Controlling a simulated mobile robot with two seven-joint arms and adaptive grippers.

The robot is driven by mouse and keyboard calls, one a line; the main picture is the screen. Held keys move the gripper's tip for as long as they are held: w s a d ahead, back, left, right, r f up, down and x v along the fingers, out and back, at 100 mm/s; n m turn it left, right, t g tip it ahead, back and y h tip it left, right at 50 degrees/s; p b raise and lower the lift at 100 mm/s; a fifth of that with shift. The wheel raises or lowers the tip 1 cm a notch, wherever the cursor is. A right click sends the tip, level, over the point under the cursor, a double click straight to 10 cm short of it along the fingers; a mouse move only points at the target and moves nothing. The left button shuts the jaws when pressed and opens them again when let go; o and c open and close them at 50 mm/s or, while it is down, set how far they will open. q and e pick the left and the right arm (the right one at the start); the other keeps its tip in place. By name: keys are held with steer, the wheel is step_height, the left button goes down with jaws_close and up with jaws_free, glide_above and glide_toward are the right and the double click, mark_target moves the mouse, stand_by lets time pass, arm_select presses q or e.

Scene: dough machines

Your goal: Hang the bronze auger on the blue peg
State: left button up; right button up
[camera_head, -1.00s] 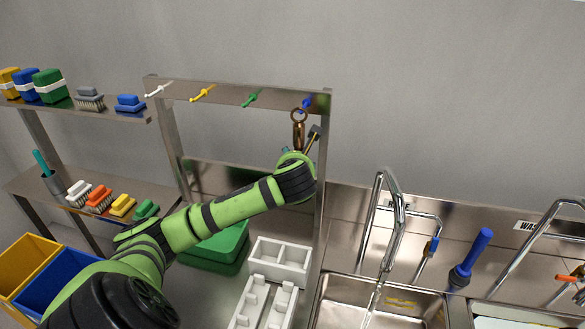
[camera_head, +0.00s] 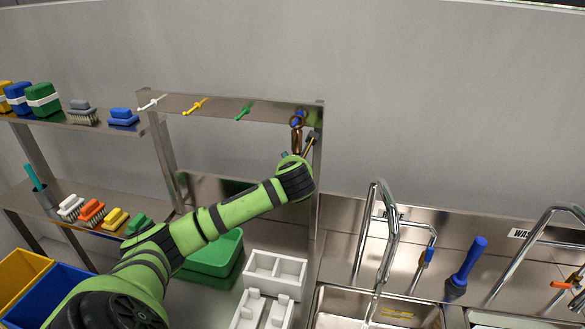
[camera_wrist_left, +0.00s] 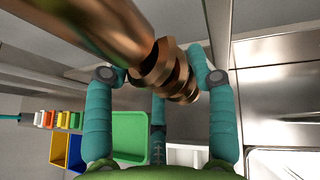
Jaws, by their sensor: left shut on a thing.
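The bronze auger (camera_head: 297,137) is upright with its ring at the top, at the right end of the peg rail. In the left wrist view the auger (camera_wrist_left: 172,72) runs from upper left to between the teal fingers. The blue peg (camera_head: 300,117) shows at the ring, overlapping its outline; I cannot tell whether the ring is around the peg or just in front of it. My left gripper (camera_head: 298,152) is shut on the auger's lower part, below the peg, mostly hidden behind my wrist. My right gripper is not in view.
White (camera_head: 151,103), yellow (camera_head: 195,106) and green (camera_head: 243,112) pegs are empty along the rail (camera_head: 222,105). The rack's right post (camera_head: 318,170) stands close beside my gripper. Shelves with brushes are at left; a sink and taps (camera_head: 385,230) are at right.

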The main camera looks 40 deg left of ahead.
arm_select(q)
steer(key=shift+r, duration=0.1)
stand_by(0.3)
steer(key=o, duration=1.6)
steer(key=shift+o, duration=0.2)
steer(key=shift+s+d, duration=0.1)
steer(key=shift+s, duration=0.05)
steer(key=shift+v, duration=1.9)
steer(key=shift+s+d+r, duration=0.15)
steer(key=shift+s+d, duration=0.05)
steer(key=v, duration=1.1)
steer(key=shift+s+d+r, duration=0.2)
steer(key=shift+s+d, duration=0.05)
